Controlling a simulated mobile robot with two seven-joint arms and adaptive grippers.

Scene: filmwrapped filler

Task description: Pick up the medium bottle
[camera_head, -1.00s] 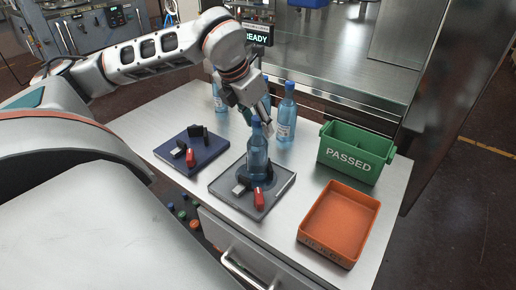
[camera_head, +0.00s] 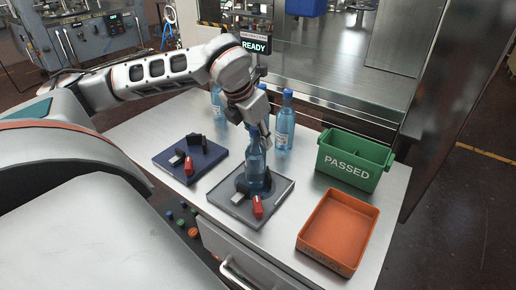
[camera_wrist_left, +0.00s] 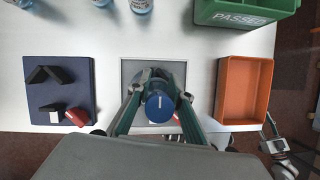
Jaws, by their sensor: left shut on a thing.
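A clear blue bottle with a blue cap (camera_head: 256,170) stands upright in the grey fixture plate (camera_head: 229,203), which has a red-handled clamp. I cannot tell from its size alone whether it is the medium one. My left gripper (camera_head: 258,134) is over it and shut on its upper part. The wrist view shows the blue cap (camera_wrist_left: 159,107) between the two dark green fingers; the bottle's body is hidden below. Other blue bottles stand behind: one at right (camera_head: 284,125), one at left (camera_head: 216,103). Part of an arm, probably my right gripper (camera_wrist_left: 274,146), shows at the wrist view's lower right.
A dark blue fixture plate (camera_head: 181,173) with black blocks and a red clamp lies left. A green PASSED box (camera_head: 347,171) and an orange tray (camera_head: 318,262) stand right. A machine with a READY display (camera_head: 256,46) is behind.

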